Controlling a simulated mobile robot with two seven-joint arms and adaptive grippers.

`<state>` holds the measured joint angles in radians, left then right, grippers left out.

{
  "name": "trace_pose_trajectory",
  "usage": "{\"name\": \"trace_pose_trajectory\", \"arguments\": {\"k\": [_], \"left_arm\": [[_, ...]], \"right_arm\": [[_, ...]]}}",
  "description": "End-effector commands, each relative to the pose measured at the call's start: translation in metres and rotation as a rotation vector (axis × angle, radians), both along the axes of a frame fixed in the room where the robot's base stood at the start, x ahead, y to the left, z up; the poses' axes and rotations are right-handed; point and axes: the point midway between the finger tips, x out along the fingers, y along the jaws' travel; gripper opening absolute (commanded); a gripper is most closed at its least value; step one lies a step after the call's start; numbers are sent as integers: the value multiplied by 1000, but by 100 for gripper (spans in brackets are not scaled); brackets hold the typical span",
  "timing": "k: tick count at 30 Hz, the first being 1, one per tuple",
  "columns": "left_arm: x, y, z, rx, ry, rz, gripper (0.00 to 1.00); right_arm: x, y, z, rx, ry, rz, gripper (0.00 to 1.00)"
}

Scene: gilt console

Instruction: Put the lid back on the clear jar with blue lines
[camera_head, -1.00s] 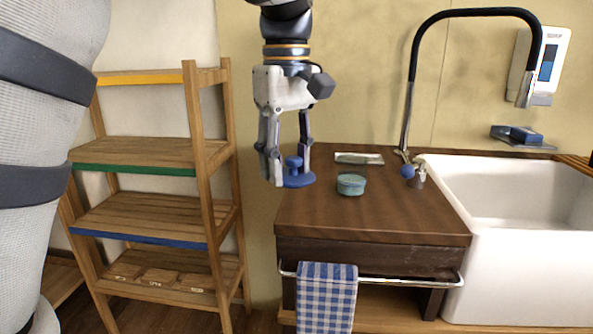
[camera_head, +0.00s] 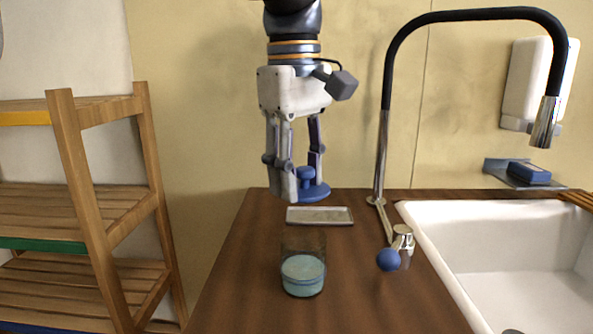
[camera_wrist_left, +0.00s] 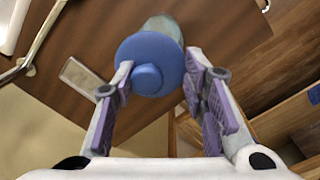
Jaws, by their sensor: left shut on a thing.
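The lid also shows in the left wrist view (camera_wrist_left: 150,48), between the fingers. The clear jar (camera_head: 303,245) stands upright and open on the wooden counter, with something pale blue in its lower part. In the head view the lid is above the jar in the picture and apart from it. In the left wrist view the jar (camera_wrist_left: 165,27) shows partly behind the lid. Its blue lines are hard to make out. My right gripper is not in view.
A small metal tray (camera_head: 320,215) lies on the counter (camera_head: 240,275) behind the jar. A tap (camera_head: 383,150) with a blue-knobbed lever (camera_head: 388,260) stands to the right, beside a white sink (camera_head: 490,240). A wooden shelf (camera_head: 100,200) is at the left.

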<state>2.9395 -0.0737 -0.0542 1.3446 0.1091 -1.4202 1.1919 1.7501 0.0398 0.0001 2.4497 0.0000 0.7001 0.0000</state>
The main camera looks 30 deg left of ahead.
Motion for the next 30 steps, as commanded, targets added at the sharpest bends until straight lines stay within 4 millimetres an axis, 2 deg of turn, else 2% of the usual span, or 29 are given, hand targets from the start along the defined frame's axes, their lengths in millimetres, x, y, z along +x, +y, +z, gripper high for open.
{"name": "trace_pose_trajectory", "arguments": {"k": [9, 15, 30], "left_arm": [[-1, 0, -37, 0, 3, 0, 16], [0, 0, -55, -1, 1, 0, 16], [0, 0, -61, 0, 0, 0, 16]], "right_arm": [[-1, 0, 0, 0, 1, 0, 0], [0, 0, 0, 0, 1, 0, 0], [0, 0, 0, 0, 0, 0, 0]]}}
